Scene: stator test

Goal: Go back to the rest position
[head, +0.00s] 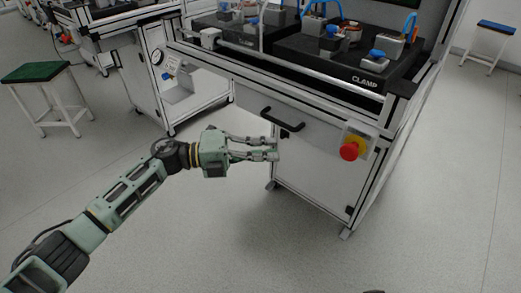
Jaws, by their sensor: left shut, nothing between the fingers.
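My left gripper (276,148) reaches in from the lower left on my green and black arm. My right gripper is not in view.
The station carries black test fixtures (335,62) and a red emergency stop button (349,151) on a yellow box. A green-topped stool (35,71) stands at the left, a blue-topped stool (497,27) at the upper right. The floor in front is clear.

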